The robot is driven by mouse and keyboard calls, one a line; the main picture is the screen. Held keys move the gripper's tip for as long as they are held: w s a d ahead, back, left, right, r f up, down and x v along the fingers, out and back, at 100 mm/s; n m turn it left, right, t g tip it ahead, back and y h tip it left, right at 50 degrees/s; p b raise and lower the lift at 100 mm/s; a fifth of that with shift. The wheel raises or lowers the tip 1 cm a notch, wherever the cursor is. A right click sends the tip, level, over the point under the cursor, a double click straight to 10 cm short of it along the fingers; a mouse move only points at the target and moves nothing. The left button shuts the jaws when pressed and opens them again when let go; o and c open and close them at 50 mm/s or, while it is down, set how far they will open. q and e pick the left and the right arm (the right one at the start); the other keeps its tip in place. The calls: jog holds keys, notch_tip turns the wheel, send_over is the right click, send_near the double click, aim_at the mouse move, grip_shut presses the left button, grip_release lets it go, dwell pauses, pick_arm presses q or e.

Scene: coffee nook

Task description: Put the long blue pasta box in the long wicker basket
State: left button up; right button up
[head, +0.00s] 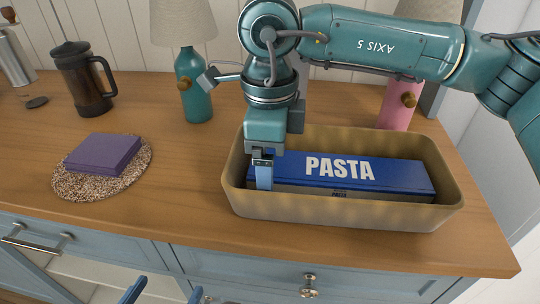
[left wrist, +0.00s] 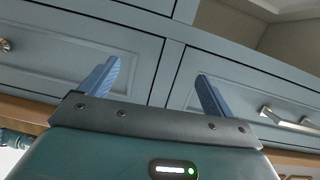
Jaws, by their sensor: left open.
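The long blue pasta box (head: 400,177) lies lengthwise inside the long wicker basket (head: 350,216), its white PASTA lettering facing up. The front wall hides its lower part, so I cannot tell if it rests on the bottom. My right gripper (head: 263,175) reaches down into the basket at the box's left end. One finger shows in front of the box; the other is hidden, so its opening is unclear. My left gripper (head: 164,291) is low in front of the counter, open and empty; its spread fingers also show in the left wrist view (left wrist: 155,88).
A purple book-like block (head: 103,153) sits on a round woven mat (head: 75,187) at left. A French press (head: 82,80), a teal lamp (head: 194,85) and a pink lamp base (head: 397,108) stand behind. Blue drawers (head: 250,265) are below the counter. The counter between mat and basket is clear.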

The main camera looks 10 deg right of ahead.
jog(key=shift+r, duration=0.2)
notch_tip(320, 180, up, 4)
jog(key=shift+f+p, duration=0.25)
jog(key=shift+p, duration=0.6)
pick_arm(q)
jog(key=shift+r+n+p, duration=0.3)
jog(key=shift+r+p, duration=0.15)
jog(key=shift+r, duration=0.25)
pick_arm(e)
notch_tip(320, 180, up, 9)
jog(key=shift+r, duration=0.15)
pick_arm(q)
jog(key=shift+s+a, duration=0.1)
pick_arm(e)
jog(key=shift+s, duration=0.1)
